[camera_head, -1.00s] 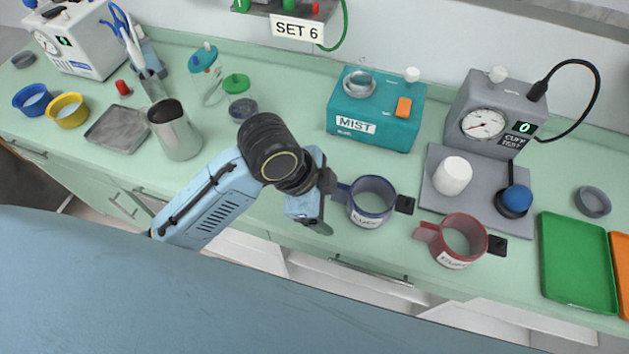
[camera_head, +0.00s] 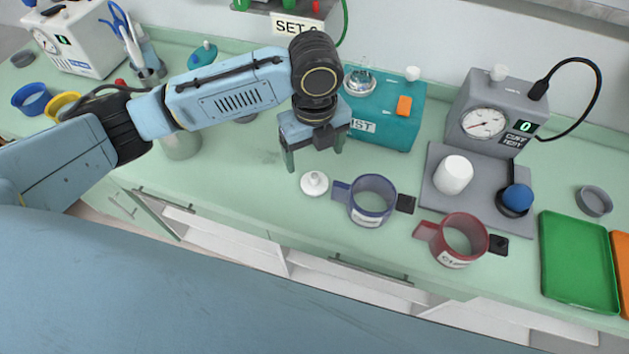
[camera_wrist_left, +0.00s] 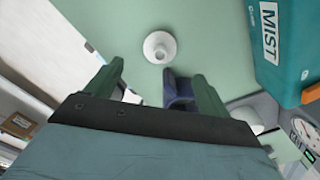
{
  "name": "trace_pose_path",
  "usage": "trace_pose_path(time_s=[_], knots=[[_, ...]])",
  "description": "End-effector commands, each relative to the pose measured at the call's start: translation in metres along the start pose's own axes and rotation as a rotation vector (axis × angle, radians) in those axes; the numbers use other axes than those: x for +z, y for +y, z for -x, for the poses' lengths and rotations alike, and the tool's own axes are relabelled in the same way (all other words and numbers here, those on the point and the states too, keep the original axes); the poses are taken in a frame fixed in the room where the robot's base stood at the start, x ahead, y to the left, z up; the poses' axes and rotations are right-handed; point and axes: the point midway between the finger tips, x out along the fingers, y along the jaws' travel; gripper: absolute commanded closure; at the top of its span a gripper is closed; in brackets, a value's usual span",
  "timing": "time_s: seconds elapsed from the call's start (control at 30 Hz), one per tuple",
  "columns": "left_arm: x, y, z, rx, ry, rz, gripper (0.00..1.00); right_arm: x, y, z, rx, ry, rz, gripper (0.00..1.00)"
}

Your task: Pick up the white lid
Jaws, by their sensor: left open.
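The white lid (camera_head: 314,183) is a small round disc with a raised knob. It lies on the green counter, just left of the blue cuff's handle. It also shows in the left wrist view (camera_wrist_left: 159,46), ahead of and between the two fingers. My left gripper (camera_head: 313,160) is open and empty above the counter, pointing down a little behind the lid in the head view. In the left wrist view its green fingers (camera_wrist_left: 160,85) stand wide apart, and the lid is clear of both. My right gripper is not in view.
The blue cuff (camera_head: 372,200) and red cuff (camera_head: 458,241) stand to the right of the lid. The teal MIST box (camera_head: 385,132) is behind and right of my gripper. A grey tray (camera_head: 437,205) holds a white cylinder (camera_head: 453,175). The counter left of the lid is clear.

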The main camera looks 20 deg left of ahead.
Motion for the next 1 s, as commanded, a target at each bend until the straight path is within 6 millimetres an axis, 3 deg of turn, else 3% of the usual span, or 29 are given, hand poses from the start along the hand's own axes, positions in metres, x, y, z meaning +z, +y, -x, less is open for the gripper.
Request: trace_pose_path(time_s=[0.1,0.37,0.63,0.93,1.0], knots=[[-0.001,0.0,-0.021,0.001,0.002,0.0,0.19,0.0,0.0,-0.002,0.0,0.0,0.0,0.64],[-0.001,0.0,-0.041,-0.001,0.001,0.001,0.19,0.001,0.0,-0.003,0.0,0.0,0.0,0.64],[-0.001,0.001,-0.08,-0.001,0.001,0.001,0.19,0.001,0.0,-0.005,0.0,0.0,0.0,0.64],[-0.001,0.0,-0.086,-0.003,-0.001,0.0,0.19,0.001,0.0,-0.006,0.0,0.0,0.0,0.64],[-0.001,0.0,-0.086,-0.003,-0.001,0.0,0.26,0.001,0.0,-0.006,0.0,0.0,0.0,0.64]])
